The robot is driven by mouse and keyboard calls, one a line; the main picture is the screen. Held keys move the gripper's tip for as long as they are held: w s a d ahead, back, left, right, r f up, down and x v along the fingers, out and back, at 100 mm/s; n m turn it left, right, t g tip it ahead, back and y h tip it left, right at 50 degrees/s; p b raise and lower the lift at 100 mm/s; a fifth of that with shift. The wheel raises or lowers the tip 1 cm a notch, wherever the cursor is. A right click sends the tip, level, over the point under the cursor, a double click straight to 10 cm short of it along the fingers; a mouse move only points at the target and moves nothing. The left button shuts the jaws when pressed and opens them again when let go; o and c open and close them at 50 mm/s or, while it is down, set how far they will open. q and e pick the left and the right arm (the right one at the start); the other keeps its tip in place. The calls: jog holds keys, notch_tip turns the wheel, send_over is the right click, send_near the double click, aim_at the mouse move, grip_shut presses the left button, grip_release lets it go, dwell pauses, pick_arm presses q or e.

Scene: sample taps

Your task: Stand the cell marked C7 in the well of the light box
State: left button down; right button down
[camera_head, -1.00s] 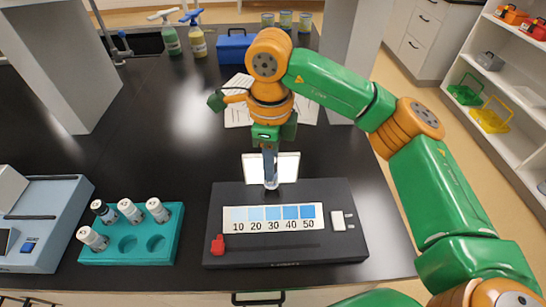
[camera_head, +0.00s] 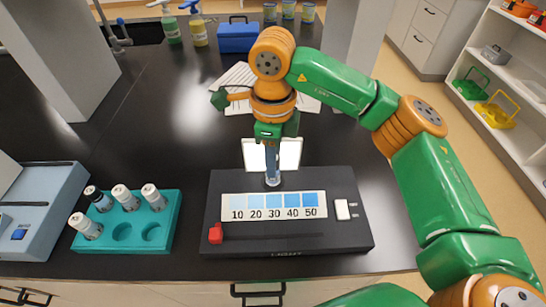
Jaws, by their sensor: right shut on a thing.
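My right gripper (camera_head: 272,143) is shut on a clear, bluish cell (camera_head: 272,177), which it holds upright. The cell is at the back edge of the dark light box (camera_head: 350,238), in front of the small white lit panel (camera_head: 290,154). Its lower end meets the box top in the picture. I cannot tell whether it is inside the well, which is hidden by the cell. No C7 mark is readable on it. The box carries a blue colour scale (camera_head: 274,206) marked 10 to 50, a red slider (camera_head: 215,233) at its left end and a white switch (camera_head: 342,210). My left gripper is out of view.
A teal rack (camera_head: 98,242) on the left holds several white- or dark-capped vials and has empty holes. A pale blue device (camera_head: 50,205) stands left of it. Papers (camera_head: 238,76), a blue toolbox (camera_head: 238,37) and spray bottles (camera_head: 198,32) are farther back. Grey pillars flank the bench.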

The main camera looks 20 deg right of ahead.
jog(key=shift+f, duration=0.45)
jog(key=shift+f, duration=0.1)
jog(key=shift+f+b, duration=0.5)
jog(key=shift+b, duration=0.25)
jog(key=c, duration=0.6)
grip_release()
jog(key=shift+o, duration=0.3)
jog(key=shift+s+r, duration=0.1)
jog(key=shift+r, duration=0.05)
jog(key=shift+a, duration=0.1)
